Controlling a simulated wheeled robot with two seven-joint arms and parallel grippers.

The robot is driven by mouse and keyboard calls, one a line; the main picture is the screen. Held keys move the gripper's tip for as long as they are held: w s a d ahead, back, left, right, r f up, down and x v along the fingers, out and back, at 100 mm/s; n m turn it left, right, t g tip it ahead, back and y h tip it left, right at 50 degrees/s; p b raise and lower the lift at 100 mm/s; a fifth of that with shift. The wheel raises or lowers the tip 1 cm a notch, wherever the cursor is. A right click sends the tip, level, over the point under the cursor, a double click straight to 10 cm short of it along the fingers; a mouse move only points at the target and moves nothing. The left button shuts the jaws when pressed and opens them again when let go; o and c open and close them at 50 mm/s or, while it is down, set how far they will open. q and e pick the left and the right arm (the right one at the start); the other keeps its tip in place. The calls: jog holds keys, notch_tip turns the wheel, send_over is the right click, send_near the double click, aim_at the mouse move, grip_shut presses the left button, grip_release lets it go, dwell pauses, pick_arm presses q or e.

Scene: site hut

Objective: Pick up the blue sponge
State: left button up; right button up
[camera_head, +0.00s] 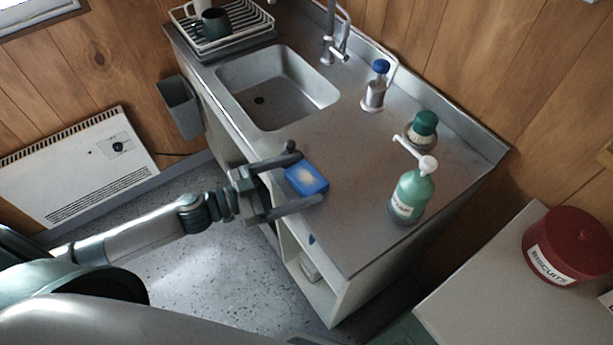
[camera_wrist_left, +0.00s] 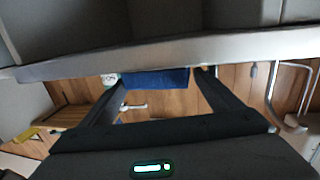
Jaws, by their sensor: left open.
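The blue sponge (camera_head: 307,179) lies on the steel counter near its front edge, with a pale patch on top. My left gripper (camera_head: 309,176) reaches in from the left and is open. Its two fingers lie on either side of the sponge in the head view, one toward the sink and one toward the near end. In the left wrist view the sponge (camera_wrist_left: 155,78) shows as a blue block between the spread fingers. Whether a finger touches it, I cannot tell. My right gripper is not in view.
The sink (camera_head: 278,88) is behind the gripper. A green pump bottle (camera_head: 411,195), a green-topped brush (camera_head: 422,129) and a blue-topped dispenser (camera_head: 375,88) stand right of the sponge. A dish rack (camera_head: 222,27) is at the far left. The counter between sponge and bottle is clear.

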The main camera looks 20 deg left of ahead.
aim_at(317, 172)
pick_arm(q)
jog(key=shift+w+d, duration=0.1)
jog(key=shift+d, duration=0.05)
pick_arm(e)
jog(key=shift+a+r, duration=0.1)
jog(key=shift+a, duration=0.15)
pick_arm(q)
jog(key=shift+w+d+p, duration=0.3)
jog(key=shift+w+d, duration=0.1)
jog(key=p+x, duration=0.1)
jog(key=x, duration=0.2)
jog(key=shift+w+d, duration=0.1)
jog(key=shift+w+d+f, duration=0.1)
jog(key=shift+w+d, duration=0.25)
jog(key=shift+d, duration=0.1)
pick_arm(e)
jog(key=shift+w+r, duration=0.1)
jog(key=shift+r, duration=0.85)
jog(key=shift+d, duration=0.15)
pick_arm(q)
jog(key=shift+c, duration=0.3)
jog(key=c, duration=0.6)
